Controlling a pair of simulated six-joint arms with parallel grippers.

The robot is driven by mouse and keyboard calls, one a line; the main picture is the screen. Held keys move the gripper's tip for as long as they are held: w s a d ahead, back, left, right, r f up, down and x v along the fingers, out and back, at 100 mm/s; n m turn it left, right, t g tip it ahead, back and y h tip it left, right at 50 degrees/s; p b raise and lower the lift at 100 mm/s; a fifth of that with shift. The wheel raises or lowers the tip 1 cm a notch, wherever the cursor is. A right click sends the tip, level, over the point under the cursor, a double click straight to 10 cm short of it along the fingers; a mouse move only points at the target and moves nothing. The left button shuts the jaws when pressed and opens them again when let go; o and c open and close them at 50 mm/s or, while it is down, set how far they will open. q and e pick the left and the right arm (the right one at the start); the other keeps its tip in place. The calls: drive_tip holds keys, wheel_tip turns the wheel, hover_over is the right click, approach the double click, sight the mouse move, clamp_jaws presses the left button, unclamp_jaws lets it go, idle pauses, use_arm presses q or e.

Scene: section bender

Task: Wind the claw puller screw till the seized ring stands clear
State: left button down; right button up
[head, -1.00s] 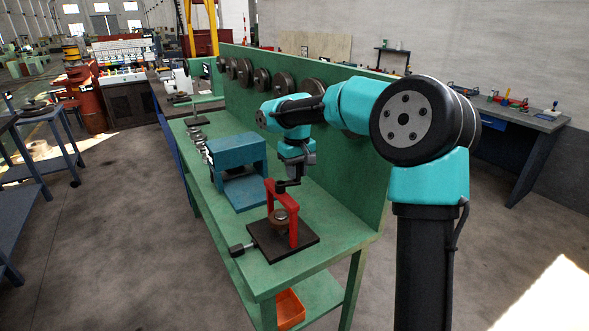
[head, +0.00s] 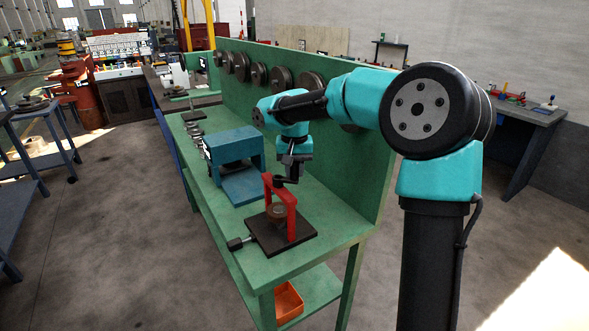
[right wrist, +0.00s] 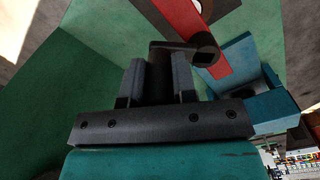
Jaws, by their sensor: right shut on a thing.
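The red claw puller (head: 292,218) stands upright on a dark square plate (head: 262,236) at the near end of the green bench. A brownish ring (head: 277,212) sits low between its legs; whether it touches the plate I cannot tell. A dark crank (head: 279,180) tops the puller screw. My right gripper (head: 292,174) is over the crank's outer end. In the right wrist view, its fingers (right wrist: 157,82) are shut on the dark crank handle (right wrist: 159,68). The crank arm (right wrist: 182,47) runs from there to the hub by the red frame (right wrist: 178,18). My left gripper is out of view.
A blue press-like block (head: 234,150) stands behind the puller on the bench (head: 305,258). Round dark rollers (head: 281,78) hang on the green back panel to the right. An orange bin (head: 289,301) is on the lower shelf.

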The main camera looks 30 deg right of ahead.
drive_tip(key=o, duration=0.9)
drive_tip(key=shift+r, duration=0.1)
wheel_tip(320, 180, up, 17)
drive_tip(key=shift+r, duration=0.15)
idle(0.4)
